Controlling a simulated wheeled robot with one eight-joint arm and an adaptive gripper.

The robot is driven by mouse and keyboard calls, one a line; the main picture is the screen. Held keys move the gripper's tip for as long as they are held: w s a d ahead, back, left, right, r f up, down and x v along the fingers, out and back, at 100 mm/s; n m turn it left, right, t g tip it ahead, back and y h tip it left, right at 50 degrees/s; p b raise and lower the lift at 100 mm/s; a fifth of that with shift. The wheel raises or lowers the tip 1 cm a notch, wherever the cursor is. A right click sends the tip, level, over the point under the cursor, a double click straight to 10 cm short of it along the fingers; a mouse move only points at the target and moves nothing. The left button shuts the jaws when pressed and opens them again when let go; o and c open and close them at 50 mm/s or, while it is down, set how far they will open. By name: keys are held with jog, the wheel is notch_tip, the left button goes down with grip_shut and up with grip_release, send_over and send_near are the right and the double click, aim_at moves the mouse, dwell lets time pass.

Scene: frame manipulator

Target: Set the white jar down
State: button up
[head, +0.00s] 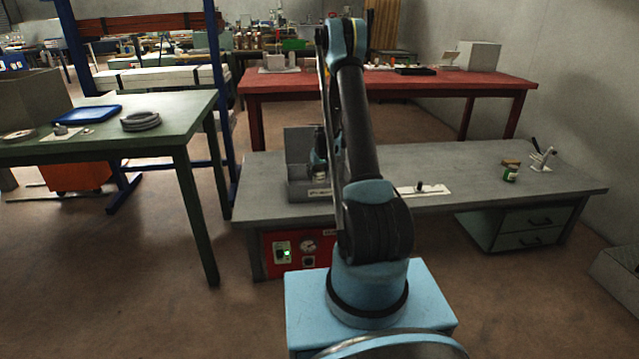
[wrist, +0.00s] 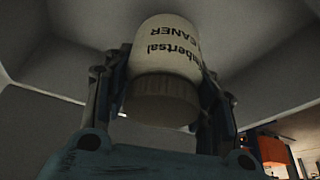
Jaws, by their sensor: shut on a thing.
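The white jar (wrist: 170,50) fills the upper middle of the wrist view, its dark lettering upside down and its ribbed, dull lid (wrist: 162,98) toward the camera. My gripper (wrist: 163,75) is shut on it, one finger on each side. In the head view my gripper (head: 319,150) is low at the grey box (head: 298,146) on the grey workbench (head: 460,165). My arm covers part of the box and most of the jar there. I cannot tell whether the jar touches the box floor.
Pale box walls surround the jar in the wrist view. A white strip with a dark knob (head: 420,189) lies right of my arm. A small green-labelled jar (head: 511,173) and a white holder (head: 543,160) stand farther right. Bare bench lies between.

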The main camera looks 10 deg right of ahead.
aim_at(317, 180)
jog(key=shift+f, duration=1.95)
jog(key=o, duration=1.2)
jog(key=shift+f, duration=0.1)
